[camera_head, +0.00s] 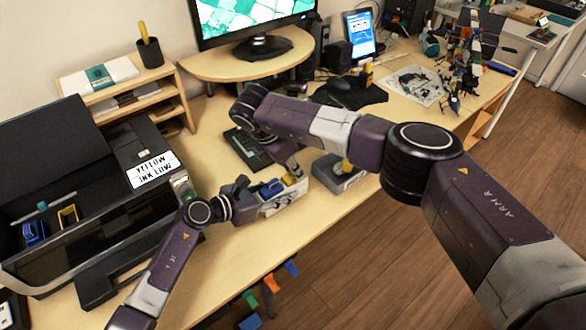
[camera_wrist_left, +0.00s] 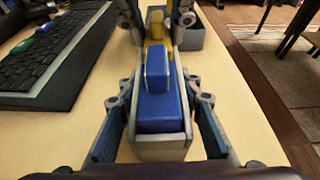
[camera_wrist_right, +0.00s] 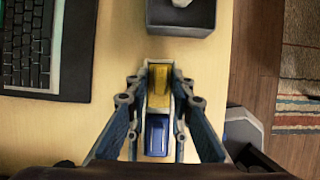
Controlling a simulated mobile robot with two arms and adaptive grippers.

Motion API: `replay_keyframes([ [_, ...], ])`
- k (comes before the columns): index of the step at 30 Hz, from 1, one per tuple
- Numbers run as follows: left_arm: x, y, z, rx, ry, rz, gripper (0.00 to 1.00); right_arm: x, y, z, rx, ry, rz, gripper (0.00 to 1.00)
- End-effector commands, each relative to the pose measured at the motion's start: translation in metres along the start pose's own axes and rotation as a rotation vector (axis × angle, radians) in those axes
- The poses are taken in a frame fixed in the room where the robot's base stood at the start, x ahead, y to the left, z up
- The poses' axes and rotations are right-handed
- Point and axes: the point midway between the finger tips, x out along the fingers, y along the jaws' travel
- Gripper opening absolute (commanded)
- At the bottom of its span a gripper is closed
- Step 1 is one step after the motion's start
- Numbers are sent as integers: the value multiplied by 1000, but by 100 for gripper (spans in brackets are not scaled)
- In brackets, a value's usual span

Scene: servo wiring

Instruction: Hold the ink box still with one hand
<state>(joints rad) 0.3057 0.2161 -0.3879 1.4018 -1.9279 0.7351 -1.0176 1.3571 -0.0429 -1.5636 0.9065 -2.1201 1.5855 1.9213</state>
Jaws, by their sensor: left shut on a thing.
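The ink box (camera_head: 283,202) is a small white open holder on the desk's front part. It holds a blue cartridge (camera_wrist_left: 160,100) and a yellow cartridge (camera_wrist_left: 157,28) in line, clearest in the left wrist view. My left gripper (camera_head: 256,192) is shut on the ink box, with a finger along each long side at the blue end. My right gripper (camera_wrist_right: 158,90) is above the yellow end, its fingers apart on either side of the box, with gaps showing. Its fingertips also show at the top of the left wrist view.
The open printer (camera_head: 100,225) stands left with a "YELLOW INK LOW" sign (camera_head: 153,169). A grey tray (camera_head: 338,172) is just right of the box. A keyboard (camera_head: 246,148) lies behind it. The desk edge is close in front.

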Motion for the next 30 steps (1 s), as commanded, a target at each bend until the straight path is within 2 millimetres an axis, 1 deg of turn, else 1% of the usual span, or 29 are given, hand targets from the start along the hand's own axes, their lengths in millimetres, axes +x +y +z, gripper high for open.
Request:
replay_keyframes([
  [1,0,0,0,0,0,0,7,0,0,0,0,0,0,8],
  [3,0,0,0,0,0,0,7,0,0,0,0,0,0,0],
  [4,0,0,0,0,0,0,7,0,0,0,0,0,0,0],
  [5,0,0,0,0,0,0,7,0,0,0,0,0,0,18],
  [9,0,0,0,0,0,0,7,0,0,0,0,0,0,2],
  [10,0,0,0,0,0,0,7,0,0,0,0,0,0,0],
  [30,0,0,0,0,1,0,7,-9,0,4,1,0,1,0],
])
